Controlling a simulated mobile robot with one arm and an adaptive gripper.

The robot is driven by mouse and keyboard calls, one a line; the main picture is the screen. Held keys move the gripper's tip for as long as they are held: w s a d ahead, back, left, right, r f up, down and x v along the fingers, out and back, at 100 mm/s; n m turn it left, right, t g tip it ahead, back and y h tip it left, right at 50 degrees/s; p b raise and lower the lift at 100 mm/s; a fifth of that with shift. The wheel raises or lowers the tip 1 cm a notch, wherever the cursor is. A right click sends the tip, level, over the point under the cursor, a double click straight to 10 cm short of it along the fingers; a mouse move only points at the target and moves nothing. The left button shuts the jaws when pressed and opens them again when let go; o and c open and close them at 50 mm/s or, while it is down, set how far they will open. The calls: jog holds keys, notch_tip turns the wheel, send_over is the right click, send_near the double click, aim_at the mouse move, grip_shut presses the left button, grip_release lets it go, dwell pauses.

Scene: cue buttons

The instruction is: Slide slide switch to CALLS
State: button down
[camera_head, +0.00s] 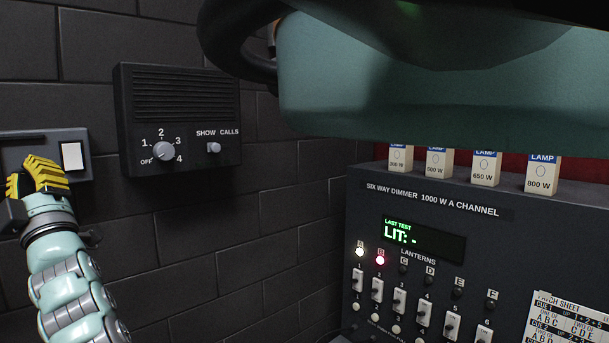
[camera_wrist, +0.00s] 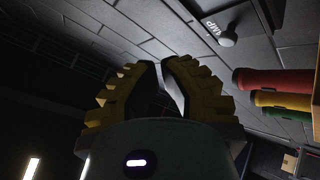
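The slide switch (camera_head: 213,147) is a small pale knob on the dark wall box (camera_head: 180,95). It sits below the words SHOW and CALLS, nearer the end of SHOW; its slot is too small to tell its exact position. My gripper (camera_head: 38,172) has yellow ribbed fingers and is left of the wall box, in front of a smaller box. It is apart from the slide switch. In the wrist view my gripper (camera_wrist: 160,62) has its fingertips close together with nothing visibly held. I cannot make out the slide switch in the wrist view.
A rotary knob (camera_head: 163,151) marked OFF to 4 is left of the slide switch. A white rocker (camera_head: 72,156) is beside my gripper. A dimmer panel (camera_head: 440,215) stands at right. Red (camera_wrist: 270,80), yellow and green cylinders show in the wrist view.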

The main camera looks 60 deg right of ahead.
aim_at(214, 147)
jog(key=s+d+g+h+b, duration=0.3)
jog(key=d+g+h, duration=0.3)
jog(key=d, duration=0.3)
jog(key=s+d+m+g+h+b, duration=0.1)
jog(key=s+d+g+h+b, duration=0.2)
jog(key=d, duration=0.7)
jog(key=s+g+h, duration=0.2)
jog(key=g+h, duration=0.2)
jog(key=shift+d+f, duration=0.2)
jog(key=shift+f, duration=0.05)
jog(key=shift+w, duration=0.15)
jog(key=p+x, duration=1)
jog(key=shift+r, duration=0.25)
jog(key=d+p, duration=0.3)
jog(key=shift+r+p, duration=0.15)
jog(key=shift+p, duration=0.2)
jog(key=shift+d, duration=0.4)
